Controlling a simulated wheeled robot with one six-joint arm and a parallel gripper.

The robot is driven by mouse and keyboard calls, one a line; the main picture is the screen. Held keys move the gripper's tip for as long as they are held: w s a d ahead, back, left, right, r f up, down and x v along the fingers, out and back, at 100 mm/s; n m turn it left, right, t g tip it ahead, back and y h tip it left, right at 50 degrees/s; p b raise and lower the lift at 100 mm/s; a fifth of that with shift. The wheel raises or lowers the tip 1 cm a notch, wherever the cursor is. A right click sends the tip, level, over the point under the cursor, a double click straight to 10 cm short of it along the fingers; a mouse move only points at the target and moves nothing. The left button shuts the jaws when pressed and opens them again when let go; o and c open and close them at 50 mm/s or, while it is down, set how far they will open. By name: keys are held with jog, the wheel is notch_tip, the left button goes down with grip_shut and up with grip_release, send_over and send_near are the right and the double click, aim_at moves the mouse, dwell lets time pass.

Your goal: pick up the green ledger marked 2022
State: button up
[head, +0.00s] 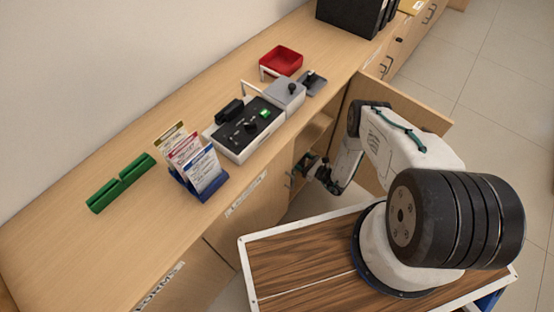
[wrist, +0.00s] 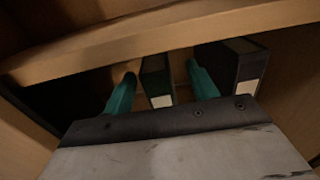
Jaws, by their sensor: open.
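My gripper (head: 308,166) reaches into the open cabinet under the counter in the head view. In the wrist view its two teal fingers (wrist: 162,88) are open, one on each side of a dark upright ledger (wrist: 155,72) with a white label low on its spine. The ledger looks dark green or black in the shade, and I cannot read its label. I cannot tell whether the fingers touch it. A second dark upright ledger (wrist: 240,68) stands to the right, outside the fingers. No ledger shows clearly in the head view.
A wooden shelf edge (wrist: 170,38) runs just above the fingers. On the counter are a red tray (head: 281,58), a black-topped device (head: 247,128), a leaflet holder (head: 200,184) and a green object (head: 121,184).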

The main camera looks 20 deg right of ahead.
jog(key=x, duration=0.6)
jog(key=shift+a, duration=0.55)
grip_shut()
jog(key=shift+w+d+r, duration=0.1)
jog(key=shift+r, duration=0.05)
dwell(0.6)
